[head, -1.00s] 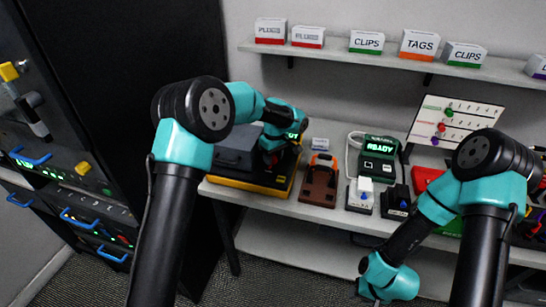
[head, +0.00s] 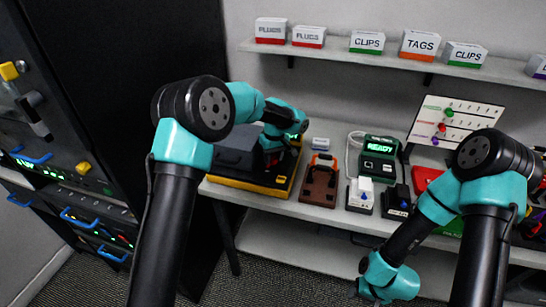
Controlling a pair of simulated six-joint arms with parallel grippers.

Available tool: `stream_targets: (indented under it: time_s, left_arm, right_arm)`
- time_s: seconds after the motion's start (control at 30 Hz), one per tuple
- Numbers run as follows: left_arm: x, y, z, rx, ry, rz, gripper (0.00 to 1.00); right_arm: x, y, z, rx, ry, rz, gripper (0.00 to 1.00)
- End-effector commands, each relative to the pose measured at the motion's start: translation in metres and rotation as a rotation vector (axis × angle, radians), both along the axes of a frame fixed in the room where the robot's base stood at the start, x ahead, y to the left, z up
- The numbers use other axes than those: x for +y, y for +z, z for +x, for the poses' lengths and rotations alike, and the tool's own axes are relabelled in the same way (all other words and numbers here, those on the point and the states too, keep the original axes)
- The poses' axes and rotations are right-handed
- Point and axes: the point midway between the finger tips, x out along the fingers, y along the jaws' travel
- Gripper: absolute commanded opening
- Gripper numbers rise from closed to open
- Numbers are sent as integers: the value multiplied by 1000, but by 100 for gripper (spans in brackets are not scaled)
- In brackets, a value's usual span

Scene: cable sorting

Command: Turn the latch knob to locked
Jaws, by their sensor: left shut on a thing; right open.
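The latch knob cannot be made out clearly. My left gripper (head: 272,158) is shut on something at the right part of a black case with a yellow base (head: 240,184). My own teal wrist hides most of what it holds. A small red part (head: 267,145) shows beside that wrist, and green lit text shows just right of it. My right gripper (head: 368,294) hangs low in front of the bench, away from the case, and is open; its fingers are barely visible.
A peg board (head: 460,112) stands behind my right arm. A dark cabinet (head: 60,190) is at left.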

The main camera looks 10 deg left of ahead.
Motion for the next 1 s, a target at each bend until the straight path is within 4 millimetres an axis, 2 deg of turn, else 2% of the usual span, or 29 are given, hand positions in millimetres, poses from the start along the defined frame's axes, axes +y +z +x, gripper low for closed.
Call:
stream_targets:
  time_s: [0.1,0.13,0.37,0.73,0.87,1.0]
  left_arm:
    - [-1,1,1,-6,0,-2,16]
    - [-1,1,1,-6,0,-2,40]
    - [-1,1,1,-3,1,-1,62]
    - [-1,6,1,-3,2,-1,63]
    - [-1,18,2,-4,2,-1,63]
    - [-3,41,2,-5,3,-2,63]
  right_arm:
    - [0,0,0,0,0,0,43]
    - [0,0,0,0,0,0,43]
    - [0,0,0,0,0,0,43]
    - [0,0,0,0,0,0,43]
    - [0,0,0,0,0,0,43]
    - [0,0,0,0,0,0,43]
